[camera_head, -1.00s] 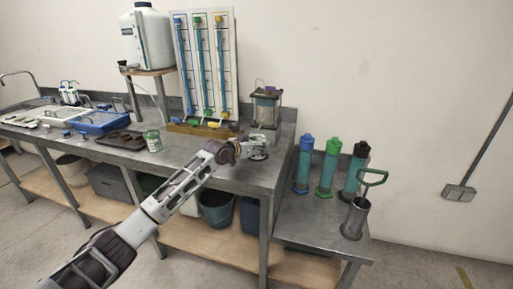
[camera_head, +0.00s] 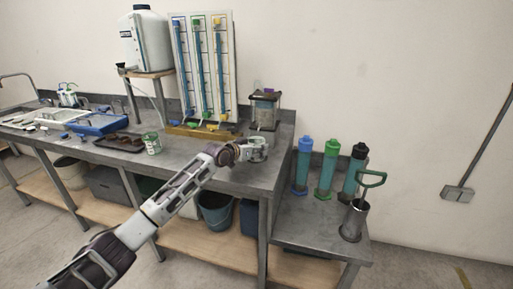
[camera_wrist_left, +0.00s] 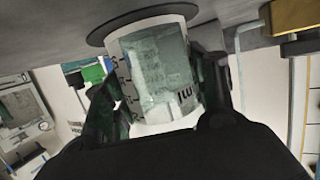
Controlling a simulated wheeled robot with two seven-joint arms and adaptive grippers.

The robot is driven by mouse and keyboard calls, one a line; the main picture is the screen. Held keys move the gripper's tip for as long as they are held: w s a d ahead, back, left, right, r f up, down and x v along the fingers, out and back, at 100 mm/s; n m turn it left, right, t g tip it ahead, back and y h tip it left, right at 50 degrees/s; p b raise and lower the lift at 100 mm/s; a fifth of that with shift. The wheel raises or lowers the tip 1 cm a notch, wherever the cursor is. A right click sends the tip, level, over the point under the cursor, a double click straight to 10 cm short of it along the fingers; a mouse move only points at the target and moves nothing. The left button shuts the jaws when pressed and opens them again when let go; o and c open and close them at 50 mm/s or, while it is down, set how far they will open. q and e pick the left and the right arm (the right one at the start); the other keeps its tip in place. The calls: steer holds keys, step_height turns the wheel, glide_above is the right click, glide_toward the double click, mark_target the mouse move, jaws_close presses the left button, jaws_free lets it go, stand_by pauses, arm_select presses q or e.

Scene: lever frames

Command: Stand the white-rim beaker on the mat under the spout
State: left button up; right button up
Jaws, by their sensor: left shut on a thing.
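The white-rim beaker (camera_wrist_left: 155,75) is clear, with printed markings and a white rim, in the left wrist view. My left gripper (camera_wrist_left: 165,95) is shut on it, one finger on each side. It also shows small at my left gripper (camera_head: 254,148) in the head view, over the right part of the bench. A dark round mat (camera_wrist_left: 100,38) shows around the beaker's far end in the left wrist view. I cannot tell whether the beaker touches it. I cannot make out the spout above it. My right gripper is not in view.
A framed glass device (camera_head: 265,108) stands behind my left gripper. A green-marked beaker (camera_head: 152,143) stands to the left, beside a dark tray (camera_head: 118,143). Several capped cylinders stand on the lower table (camera_head: 320,228) at right.

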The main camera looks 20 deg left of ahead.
arm_select(q)
steer(key=shift+f, duration=0.1)
steer(key=o, duration=1.1)
steer(key=shift+c, duration=0.2)
steer(key=shift+s+a, duration=0.1)
steer(key=shift+s, duration=0.1)
steer(key=shift+v, duration=5.8)
